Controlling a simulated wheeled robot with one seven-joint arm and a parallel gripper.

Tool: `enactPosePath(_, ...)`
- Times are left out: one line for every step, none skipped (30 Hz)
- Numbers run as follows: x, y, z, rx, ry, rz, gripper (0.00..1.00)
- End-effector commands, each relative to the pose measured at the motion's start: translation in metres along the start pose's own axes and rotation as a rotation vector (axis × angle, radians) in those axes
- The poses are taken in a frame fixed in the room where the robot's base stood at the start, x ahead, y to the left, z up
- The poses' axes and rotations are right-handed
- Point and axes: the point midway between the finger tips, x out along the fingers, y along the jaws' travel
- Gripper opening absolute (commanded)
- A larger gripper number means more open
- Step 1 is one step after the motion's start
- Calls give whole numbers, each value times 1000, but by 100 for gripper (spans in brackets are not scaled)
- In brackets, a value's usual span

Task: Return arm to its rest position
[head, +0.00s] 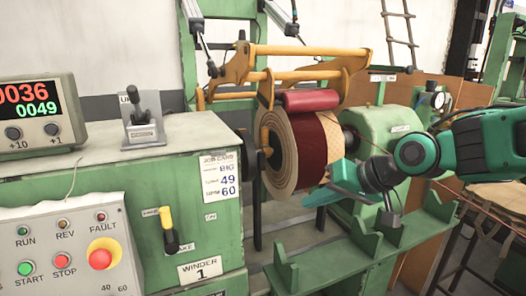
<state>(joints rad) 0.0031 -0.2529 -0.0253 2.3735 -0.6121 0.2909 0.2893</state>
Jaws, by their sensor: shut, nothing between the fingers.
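My arm reaches in from the right edge in the head view, in front of the green headstock (385,128). My gripper (322,197) is at its left end, with teal fingers pointing left, close to the lower right side of the coil (308,150). The fingers look closed and hold nothing. I cannot tell whether they touch the coil. The coil is wound in dark red and tan between pale round end faces, and a red roller (310,100) rests over its top.
A yellow frame (290,62) spans above the coil. A green rail with upright brackets (350,255) runs below my gripper. At left stand the green winder cabinet (60,190), a counter display (38,115), a lever (141,115) and a button panel (65,240). A ladder (400,25) hangs behind.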

Motion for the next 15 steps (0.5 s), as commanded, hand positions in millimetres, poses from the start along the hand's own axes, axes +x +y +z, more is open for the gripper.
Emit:
enactPosePath(-11,29,8,18,-16,76,0)
enactPosePath(-18,47,14,30,-29,123,0)
enactPosePath(-28,70,23,50,-48,183,0)
enactPosePath(-36,87,30,66,-65,226,0)
enactPosePath(-44,102,38,83,-82,269,0)
enactPosePath(-57,123,50,110,-106,325,0)
enactPosePath(-67,137,60,132,-125,364,0)
enactPosePath(-77,150,70,154,-145,402,0)
enactPosePath(-92,167,84,190,-171,451,0)
enactPosePath(-102,178,96,217,-194,486,0)
enactPosePath(-114,188,108,246,-215,519,0)
enactPosePath(-129,201,124,287,-245,560,0)
enactPosePath(-140,208,137,320,-267,588,0)
enactPosePath(-150,215,149,350,-289,614,0)
enactPosePath(-164,221,166,393,-318,643,0)
